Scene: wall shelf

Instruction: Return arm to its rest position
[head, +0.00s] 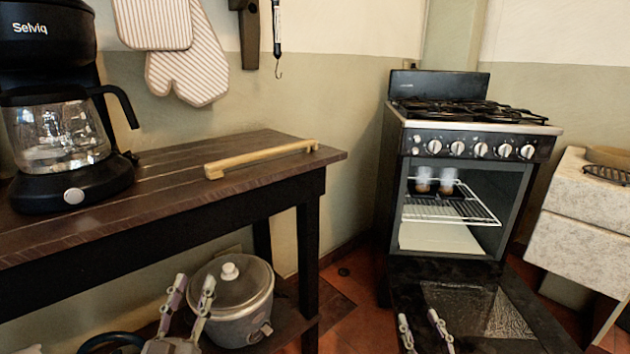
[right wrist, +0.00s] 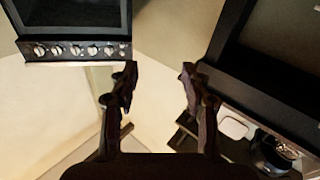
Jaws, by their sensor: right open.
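My left gripper (head: 194,285) is at the lower left of the head view, in front of a lidded pot. Its two fingers stand apart with nothing between them. My right gripper (head: 421,320) is at the bottom of the head view, in front of the lowered oven door. Its fingertips are apart and empty. In the right wrist view the right gripper (right wrist: 158,75) also shows its two dark fingers spread, with only pale surface between them. Most of both arms is outside the head view.
The stove (head: 470,140) has its oven door (head: 490,310) lowered. Two cups (head: 434,178) stand inside above the wire rack (head: 450,209). A wooden table (head: 150,190) holds a coffee maker (head: 70,185) and a long wooden piece (head: 260,158). The pot (head: 230,300) is below it.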

